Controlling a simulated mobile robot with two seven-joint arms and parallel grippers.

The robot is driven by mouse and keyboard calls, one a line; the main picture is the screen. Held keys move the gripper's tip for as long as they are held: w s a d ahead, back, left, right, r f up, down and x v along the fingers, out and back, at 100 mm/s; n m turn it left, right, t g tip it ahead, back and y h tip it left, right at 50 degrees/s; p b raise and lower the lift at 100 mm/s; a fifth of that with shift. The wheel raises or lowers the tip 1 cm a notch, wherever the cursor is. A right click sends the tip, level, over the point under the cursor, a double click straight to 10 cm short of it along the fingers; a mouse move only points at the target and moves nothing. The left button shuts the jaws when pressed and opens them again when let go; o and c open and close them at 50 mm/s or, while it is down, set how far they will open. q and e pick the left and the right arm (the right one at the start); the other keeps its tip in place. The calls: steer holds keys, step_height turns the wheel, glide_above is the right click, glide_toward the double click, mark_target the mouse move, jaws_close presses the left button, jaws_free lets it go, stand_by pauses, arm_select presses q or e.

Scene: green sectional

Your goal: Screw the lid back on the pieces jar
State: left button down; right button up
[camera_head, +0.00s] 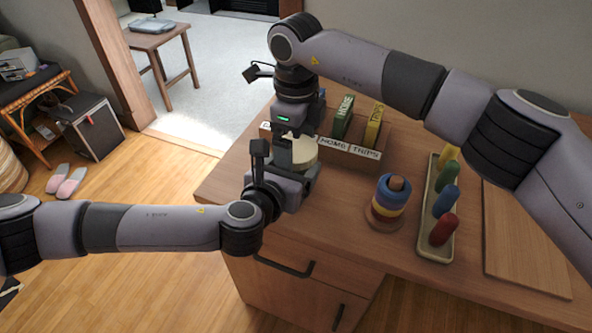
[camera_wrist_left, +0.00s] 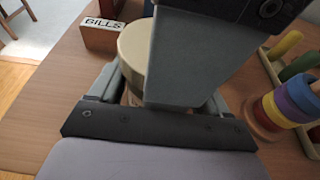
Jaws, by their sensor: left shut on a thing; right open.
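The round cream lid (camera_head: 304,151) sits on top of the jar near the left front corner of the desk; it also shows in the left wrist view (camera_wrist_left: 133,52). The jar's body (camera_wrist_left: 132,98) is mostly hidden, with only a small part visible below the lid. My left gripper (camera_head: 290,180) is shut on the jar, its fingers on either side. My right gripper (camera_head: 298,125) comes from above and is open at the lid, with one finger in front of it. Whether its fingers touch the lid, and how the lid seats, I cannot tell.
A wooden sorter with labelled sections (camera_head: 349,150) stands just behind the jar. A ring stacker (camera_head: 385,213) and a tray of coloured pegs (camera_head: 425,230) stand to the right. A wooden board (camera_head: 525,250) lies farther right. The desk's front edge is close to the jar.

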steer(key=c, duration=0.9)
steer(key=shift+o, duration=0.2)
steer(key=shift+m, duration=0.9)
steer(key=o, duration=0.9)
steer(key=shift+c, duration=0.2)
step_height(320, 180, up, 12)
arm_select(q)
jaws_free()
